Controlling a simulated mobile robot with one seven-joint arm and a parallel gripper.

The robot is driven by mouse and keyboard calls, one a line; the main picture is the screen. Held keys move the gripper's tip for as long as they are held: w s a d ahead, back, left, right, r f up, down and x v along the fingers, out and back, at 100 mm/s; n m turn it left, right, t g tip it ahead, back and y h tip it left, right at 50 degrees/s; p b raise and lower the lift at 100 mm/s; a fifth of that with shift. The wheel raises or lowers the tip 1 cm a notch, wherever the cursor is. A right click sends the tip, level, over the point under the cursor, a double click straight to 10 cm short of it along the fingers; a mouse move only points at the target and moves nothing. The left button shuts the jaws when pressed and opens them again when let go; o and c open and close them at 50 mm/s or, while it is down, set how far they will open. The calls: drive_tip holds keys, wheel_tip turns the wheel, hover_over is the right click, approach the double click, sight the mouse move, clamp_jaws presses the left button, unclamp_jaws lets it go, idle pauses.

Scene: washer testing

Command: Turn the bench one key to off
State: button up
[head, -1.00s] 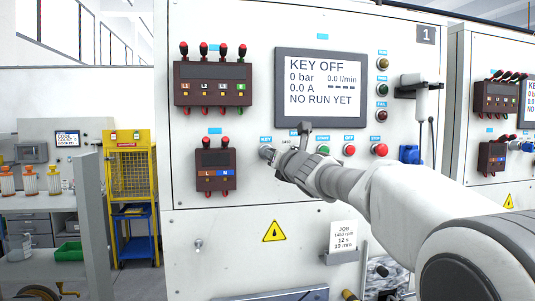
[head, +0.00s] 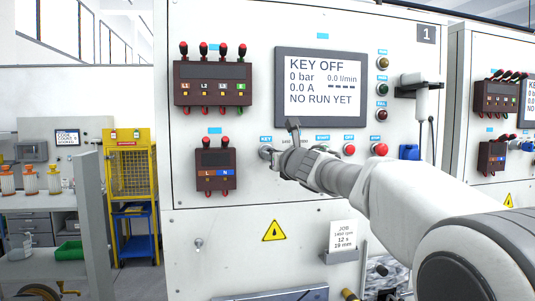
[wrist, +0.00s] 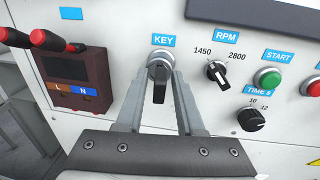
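The bench one key switch (wrist: 159,84) is under the KEY label in the wrist view. It is a round silver collar with a black handle pointing straight down. The bench one screen (head: 320,88) reads KEY OFF, 0 bar, 0.0 A and NO RUN YET. My gripper (wrist: 161,78) reaches the switch with one finger on each side of the handle. The fingers stand apart, with a small gap to the handle; whether either touches it is hard to tell. In the head view, my gripper (head: 272,155) is at the switch on the panel's left side.
Right of the key are the RPM selector (wrist: 216,73), the TIME knob (wrist: 252,119) and the green START button (wrist: 268,77). A dark terminal block (wrist: 77,80) with red plugs is close on the left. A red button (head: 379,150) is farther right.

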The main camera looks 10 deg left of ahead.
drive_tip(key=shift+o, duration=0.6)
drive_tip(key=shift+s, duration=0.1)
drive_tip(key=shift+s+d, duration=0.25)
drive_tip(key=shift+s, duration=0.05)
drive_tip(key=b+v, duration=0.3)
drive_tip(key=v, duration=1.3)
drive_tip(key=s+d+f+m+g+h, duration=0.1)
drive_tip(key=s+d+f+m+h, duration=0.4)
drive_tip(key=d+m, duration=0.6)
drive_tip(key=s+d+f+m+g+h, duration=0.1)
drive_tip(key=s+d+f+m+h, duration=0.2)
drive_tip(key=d+f+m+h, duration=0.7)
drive_tip(key=s+f+m+g+y, duration=0.5)
drive_tip(key=s+f+m+g, duration=0.2)
drive_tip(key=s+f+m, duration=0.8)
drive_tip(key=s+m, duration=0.4)
drive_tip(key=m, duration=0.2)
drive_tip(key=shift+s+f+g, duration=0.25)
drive_tip(key=shift+f+g, duration=0.05)
